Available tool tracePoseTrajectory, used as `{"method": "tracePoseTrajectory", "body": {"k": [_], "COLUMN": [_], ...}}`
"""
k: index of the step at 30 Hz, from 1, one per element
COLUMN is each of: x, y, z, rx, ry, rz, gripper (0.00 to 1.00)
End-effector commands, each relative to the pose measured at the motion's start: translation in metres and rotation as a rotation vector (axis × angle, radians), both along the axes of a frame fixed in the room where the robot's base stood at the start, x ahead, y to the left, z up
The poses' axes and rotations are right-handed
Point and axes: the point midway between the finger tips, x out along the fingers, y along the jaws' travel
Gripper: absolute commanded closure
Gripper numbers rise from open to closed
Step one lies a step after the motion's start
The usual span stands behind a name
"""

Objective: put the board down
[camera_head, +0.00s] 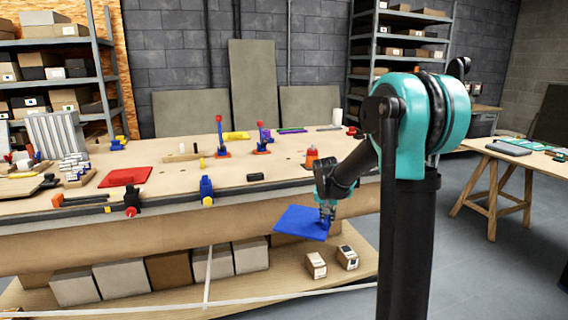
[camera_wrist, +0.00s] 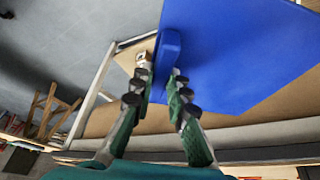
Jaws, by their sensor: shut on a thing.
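The blue board (camera_head: 298,222) is a flat panel held in front of the workbench's front edge, in the right half of the head view. My gripper (camera_head: 327,212) is shut on it at its right side. In the wrist view the board (camera_wrist: 235,55) fills the upper right. There the fingers of my gripper (camera_wrist: 161,72) close around a raised blue ridge or handle (camera_wrist: 168,52) on the board. A red board (camera_head: 125,177) lies flat on the workbench top at the left.
The workbench (camera_head: 280,178) carries clamps, blocks and tools, with some bare top near the middle. Its lower shelf (camera_head: 340,267) holds boxes, including two small ones (camera_head: 316,265) below the board. A second table (camera_head: 520,160) stands at the right.

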Motion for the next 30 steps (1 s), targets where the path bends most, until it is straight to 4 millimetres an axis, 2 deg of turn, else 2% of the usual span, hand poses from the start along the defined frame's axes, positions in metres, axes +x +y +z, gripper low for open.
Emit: {"method": "tracePoseTrajectory", "body": {"k": [1,3,9,17,24,30], "x": [0.001,0.000,-0.007,-0.017,-0.045,-0.065], "y": [-0.005,-0.010,-0.021,-0.026,-0.026,-0.026], "z": [-0.018,-0.039,-0.083,-0.109,-0.147,-0.168], "rx": [0.002,0.002,0.001,-0.001,-0.001,-0.001], "ry": [-0.002,-0.001,-0.001,0.000,0.000,0.000], "rz": [0.046,0.120,0.287,0.373,0.375,0.374], "gripper": [1.00,1.00,1.00,1.00,1.00,1.00]}}
